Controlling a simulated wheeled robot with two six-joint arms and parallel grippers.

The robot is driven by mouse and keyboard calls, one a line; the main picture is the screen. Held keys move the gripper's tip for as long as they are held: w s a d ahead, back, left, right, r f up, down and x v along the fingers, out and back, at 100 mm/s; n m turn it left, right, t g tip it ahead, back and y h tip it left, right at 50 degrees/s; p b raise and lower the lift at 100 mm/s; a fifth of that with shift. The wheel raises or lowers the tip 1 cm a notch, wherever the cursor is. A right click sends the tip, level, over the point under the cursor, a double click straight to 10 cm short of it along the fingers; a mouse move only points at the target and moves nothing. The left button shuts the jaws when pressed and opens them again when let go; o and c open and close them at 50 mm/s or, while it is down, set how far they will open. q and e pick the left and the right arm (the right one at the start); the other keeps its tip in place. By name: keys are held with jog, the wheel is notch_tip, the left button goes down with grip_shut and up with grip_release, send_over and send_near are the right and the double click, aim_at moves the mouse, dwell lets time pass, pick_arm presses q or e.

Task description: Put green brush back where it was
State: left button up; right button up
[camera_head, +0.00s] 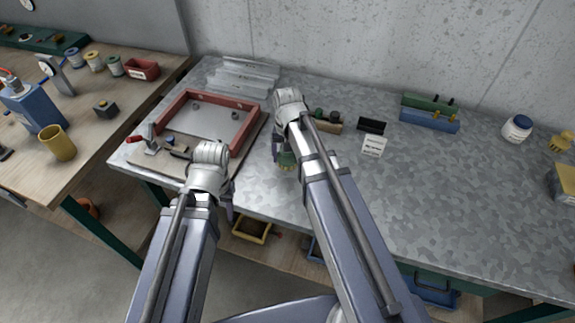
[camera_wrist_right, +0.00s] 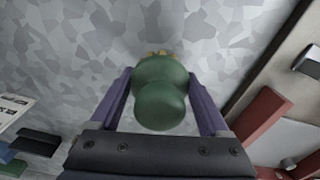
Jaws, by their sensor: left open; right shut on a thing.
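The green brush (camera_wrist_right: 160,105) sits between the two purple fingers of my right gripper (camera_wrist_right: 162,82), which is shut on it. A little of its yellow bristle shows beyond the green handle in the right wrist view. In the head view the brush (camera_head: 287,160) shows below my right gripper (camera_head: 279,152), over the metal table just right of the framed board. I cannot tell whether the bristles touch the table. My left gripper (camera_head: 229,203) is open and empty near the table's front edge, its fingers partly hidden by the wrist.
The red frame (camera_head: 243,136) on its board lies left of my right gripper. Behind that gripper is a wooden block (camera_head: 333,127) with dark and green round tops, then a black block (camera_head: 372,125) and a white card (camera_head: 373,146). The table's right half is mostly clear.

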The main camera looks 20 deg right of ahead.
aim_at(288, 163)
jog(key=shift+f+b, duration=1.15)
jog(key=shift+f, duration=0.35)
jog(key=shift+f, duration=0.1)
jog(key=shift+f, duration=0.15)
jog(key=o, duration=1)
jog(key=shift+o, duration=0.2)
notch_tip(288, 163, up, 13)
jog(key=p, duration=1.2)
jog(key=shift+f, duration=0.2)
jog(key=s+a+n+h, duration=0.1)
jog(key=s+a+n, duration=0.7)
jog(key=s, duration=0.6)
jog(key=shift+a, duration=1.2)
